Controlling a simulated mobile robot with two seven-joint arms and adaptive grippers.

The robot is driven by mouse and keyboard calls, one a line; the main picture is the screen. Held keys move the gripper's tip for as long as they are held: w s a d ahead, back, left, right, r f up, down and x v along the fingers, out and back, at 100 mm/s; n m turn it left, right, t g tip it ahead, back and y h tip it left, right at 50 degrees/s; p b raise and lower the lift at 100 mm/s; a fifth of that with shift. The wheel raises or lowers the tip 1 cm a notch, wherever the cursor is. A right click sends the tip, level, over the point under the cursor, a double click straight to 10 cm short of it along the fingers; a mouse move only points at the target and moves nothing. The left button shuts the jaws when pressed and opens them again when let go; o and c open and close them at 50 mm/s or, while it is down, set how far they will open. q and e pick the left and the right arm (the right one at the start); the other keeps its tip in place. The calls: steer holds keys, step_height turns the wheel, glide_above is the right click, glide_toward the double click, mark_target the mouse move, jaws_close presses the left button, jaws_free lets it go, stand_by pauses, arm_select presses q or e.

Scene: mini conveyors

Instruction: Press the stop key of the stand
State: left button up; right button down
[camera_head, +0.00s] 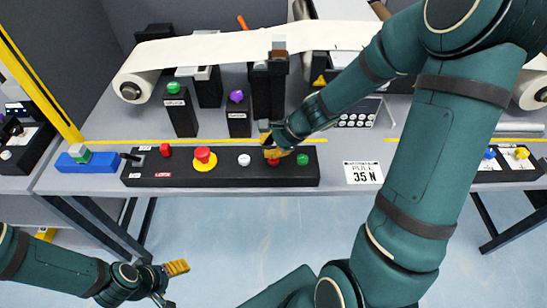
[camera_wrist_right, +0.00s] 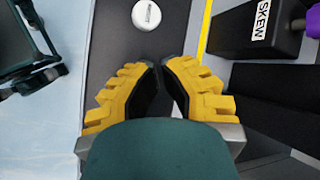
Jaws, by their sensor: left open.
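The stand is a long black control box (camera_head: 220,175) lying along the table's front edge. It carries a small red key (camera_head: 165,150), a red mushroom button (camera_head: 203,155) on a yellow base, a white button (camera_head: 244,160), a red button (camera_head: 273,162) and a green button (camera_head: 302,159). Their labels are too small to read. My right gripper (camera_head: 272,150) is right over the red button between white and green and partly hides it. In the right wrist view its fingertips (camera_wrist_right: 162,64) are together and empty, with the white button (camera_wrist_right: 146,14) ahead. My left gripper (camera_head: 168,276) is open and empty, low in front of the table.
Black posts with a green knob (camera_head: 173,88) and a purple knob (camera_head: 236,97) stand behind the box. A blue block (camera_head: 72,163) lies left of it. A white paper web (camera_head: 230,47) runs across the back.

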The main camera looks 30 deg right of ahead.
steer(key=shift+f+b, duration=0.35)
steer(key=shift+f, duration=0.05)
steer(key=shift+f+b, duration=0.45)
steer(key=shift+b, duration=0.05)
stand_by(0.7)
stand_by(0.3)
steer(key=shift+r+p, duration=0.75)
steer(key=shift+r, duration=0.15)
step_height(320, 180, up, 5)
steer(key=p, duration=0.4)
steer(key=shift+p, duration=0.3)
stand_by(0.3)
